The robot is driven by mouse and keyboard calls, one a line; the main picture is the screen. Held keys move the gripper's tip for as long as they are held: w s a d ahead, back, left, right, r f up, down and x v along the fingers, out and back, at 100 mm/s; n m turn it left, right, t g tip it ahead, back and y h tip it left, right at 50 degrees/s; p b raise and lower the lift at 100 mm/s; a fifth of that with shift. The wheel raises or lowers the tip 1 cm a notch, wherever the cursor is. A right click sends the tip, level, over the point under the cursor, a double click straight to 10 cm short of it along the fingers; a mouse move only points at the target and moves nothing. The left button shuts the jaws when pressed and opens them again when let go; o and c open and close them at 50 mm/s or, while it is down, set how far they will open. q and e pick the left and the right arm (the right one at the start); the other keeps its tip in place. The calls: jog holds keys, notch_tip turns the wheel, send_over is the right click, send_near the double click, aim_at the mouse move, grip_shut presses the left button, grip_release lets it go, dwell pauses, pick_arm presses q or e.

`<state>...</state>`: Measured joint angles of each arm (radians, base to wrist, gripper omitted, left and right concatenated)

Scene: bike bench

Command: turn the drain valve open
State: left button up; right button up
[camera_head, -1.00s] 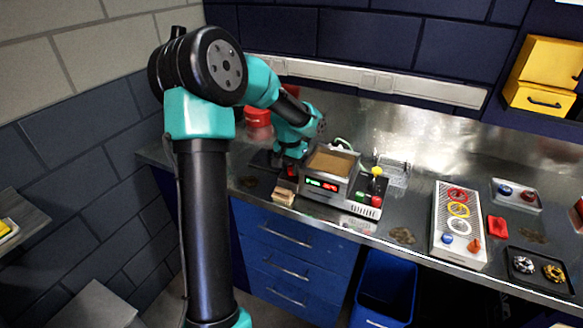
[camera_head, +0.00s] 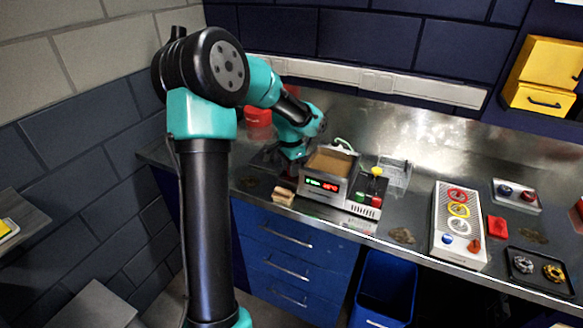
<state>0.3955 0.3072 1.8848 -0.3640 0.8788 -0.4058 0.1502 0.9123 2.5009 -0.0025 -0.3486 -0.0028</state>
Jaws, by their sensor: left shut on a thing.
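My left gripper (camera_head: 292,170) points down against the left side of a grey bench machine (camera_head: 352,187), which has a brown-filled open top and a lit display. The gripper is shut on the drain valve at that side. The jaws and the valve are small and mostly hidden, so I cannot tell the handle's angle. My right gripper is not in view.
A small wooden block (camera_head: 283,196) lies just in front of the gripper. A red box (camera_head: 257,116) stands behind my arm. A wire basket (camera_head: 396,172) is right of the machine. A panel with coloured rings (camera_head: 457,228) and a black tray (camera_head: 538,272) lie further right.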

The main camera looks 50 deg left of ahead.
pick_arm(q)
jog(key=shift+a, duration=0.1)
jog(key=o, duration=0.9)
jog(key=shift+n, duration=0.3)
